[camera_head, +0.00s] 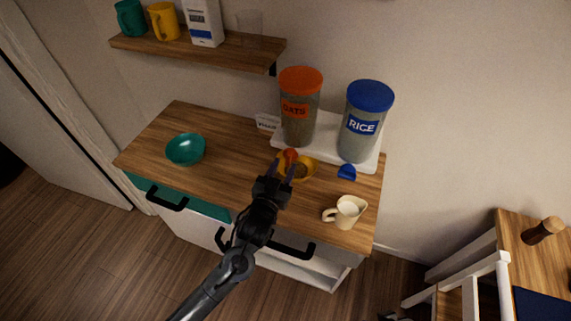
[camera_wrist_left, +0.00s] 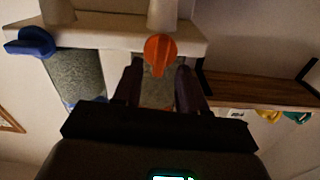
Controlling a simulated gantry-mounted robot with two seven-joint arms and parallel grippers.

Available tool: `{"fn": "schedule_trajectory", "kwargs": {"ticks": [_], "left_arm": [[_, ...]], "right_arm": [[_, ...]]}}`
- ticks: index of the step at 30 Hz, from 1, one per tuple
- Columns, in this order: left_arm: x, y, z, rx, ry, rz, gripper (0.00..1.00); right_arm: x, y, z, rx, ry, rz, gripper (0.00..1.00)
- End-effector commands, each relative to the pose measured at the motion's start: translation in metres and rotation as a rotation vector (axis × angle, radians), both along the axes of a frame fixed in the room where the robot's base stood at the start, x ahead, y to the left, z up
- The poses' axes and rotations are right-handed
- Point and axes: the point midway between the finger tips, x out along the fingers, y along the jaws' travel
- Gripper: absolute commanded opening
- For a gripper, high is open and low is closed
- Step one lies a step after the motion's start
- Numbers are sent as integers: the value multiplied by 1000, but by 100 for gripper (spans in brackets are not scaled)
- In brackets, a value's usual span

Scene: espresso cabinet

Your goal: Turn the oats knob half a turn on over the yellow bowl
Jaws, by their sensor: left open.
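The oats dispenser (camera_head: 298,108) has an orange lid and label and stands on a white stand at the back of the counter. Its orange knob (camera_head: 290,155) is at the front, just above the yellow bowl (camera_head: 309,172), which is partly hidden by my gripper. My left gripper (camera_head: 281,168) is open in front of the knob, its fingers pointing at it. In the left wrist view, the knob (camera_wrist_left: 160,50) appears between the two finger tips, its handle pointing toward the gripper; I cannot tell whether the fingers touch it.
The rice dispenser (camera_head: 363,123) with its blue knob (camera_head: 347,172) stands right of the oats. A cream jug (camera_head: 346,212) is at the counter's front right, a teal bowl (camera_head: 185,149) at the left. A shelf (camera_head: 190,50) with mugs hangs above. The counter's middle left is clear.

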Motion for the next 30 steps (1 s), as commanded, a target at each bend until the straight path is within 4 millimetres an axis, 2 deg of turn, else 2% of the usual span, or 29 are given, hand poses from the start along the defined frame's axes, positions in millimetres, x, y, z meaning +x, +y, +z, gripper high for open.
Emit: {"fn": "schedule_trajectory", "kwargs": {"ticks": [6,17,25,30], "left_arm": [[17,-6,-1,-1,1,0,42],[20,-8,0,0,1,0,42],[20,-8,0,0,1,0,2],[20,-8,0,0,1,0,0]], "right_arm": [[0,-2,-2,-10,1,6,43],[0,-2,-2,-7,1,4,43],[0,0,-2,0,1,0,43],[0,1,-2,2,1,-1,43]]}}
